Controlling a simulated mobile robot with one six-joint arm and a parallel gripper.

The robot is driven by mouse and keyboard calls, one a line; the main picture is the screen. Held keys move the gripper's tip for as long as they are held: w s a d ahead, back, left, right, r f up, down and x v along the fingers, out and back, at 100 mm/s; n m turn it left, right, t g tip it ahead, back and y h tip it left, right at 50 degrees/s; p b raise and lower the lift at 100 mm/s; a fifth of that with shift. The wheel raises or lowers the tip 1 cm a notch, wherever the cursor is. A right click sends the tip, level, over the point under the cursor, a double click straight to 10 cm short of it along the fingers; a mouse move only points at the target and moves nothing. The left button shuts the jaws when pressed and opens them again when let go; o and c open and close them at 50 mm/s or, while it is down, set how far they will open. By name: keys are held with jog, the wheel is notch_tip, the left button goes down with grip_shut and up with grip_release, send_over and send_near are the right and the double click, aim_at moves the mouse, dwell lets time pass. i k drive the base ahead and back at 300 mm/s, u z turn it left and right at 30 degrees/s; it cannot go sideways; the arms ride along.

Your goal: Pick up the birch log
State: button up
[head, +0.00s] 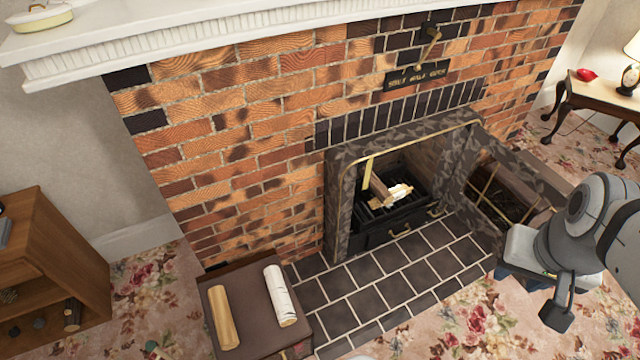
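The birch log (280,295), white-barked with a pale cut end, lies on a dark brown padded top (250,318) at the lower left in the head view. A bare tan log (223,317) lies to its left, with a gap between them. My gripper (532,298) is at the right edge, over the floor and far from the birch log. Its dark fingers look apart, with nothing seen between them. The near end of the padded top's base is cut off by the frame.
The brick fireplace has a grate (385,212) holding wood pieces. An open dark box (505,190) stands to its right. The tiled hearth (385,285) is clear. A wooden shelf (50,265) stands left; a side table (590,95) with a lamp stands far right.

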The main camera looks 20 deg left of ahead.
aim_at(285, 311)
jog(key=z, duration=0.8)
jog(key=i, duration=1)
jog(key=z, duration=5.6)
jog(key=i, duration=0.1)
jog(key=z, duration=2.95)
jog(key=i, duration=0.5)
jog(key=u, duration=0.35)
